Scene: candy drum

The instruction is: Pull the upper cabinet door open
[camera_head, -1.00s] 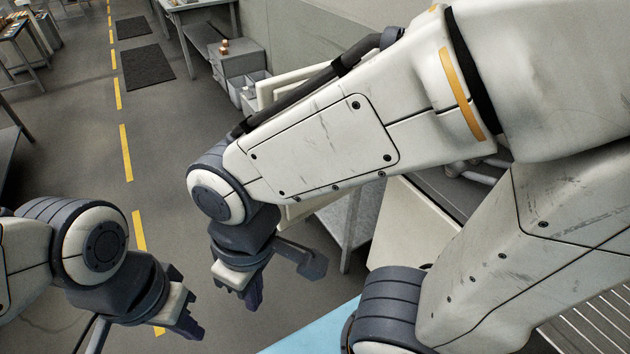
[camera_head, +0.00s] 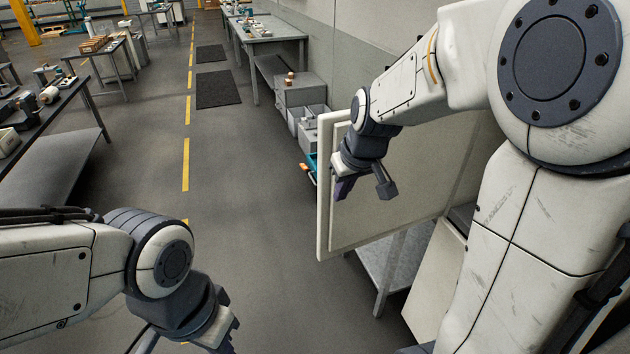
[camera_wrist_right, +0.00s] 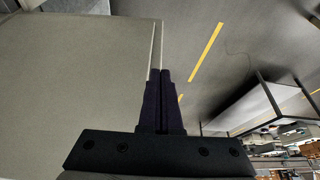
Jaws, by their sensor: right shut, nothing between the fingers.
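The upper cabinet door (camera_head: 410,205) is a pale, flat panel with a raised rim. It stands swung out from the cabinet on the right, its free edge towards the aisle. My right gripper (camera_head: 343,187) is in front of the door's face near that free edge. In the right wrist view its fingers (camera_wrist_right: 160,76) are shut with nothing between them, and the door (camera_wrist_right: 75,90) fills the left side. I cannot tell whether they touch it. My left gripper (camera_head: 230,335) hangs low at the bottom edge, away from the door; its fingers are partly cut off.
A grey metal table (camera_head: 385,265) stands under and behind the door. Grey bins (camera_head: 305,118) and a drawer unit (camera_head: 300,95) stand beyond it. A dark workbench (camera_head: 45,150) is on the left. The aisle floor in the middle is clear.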

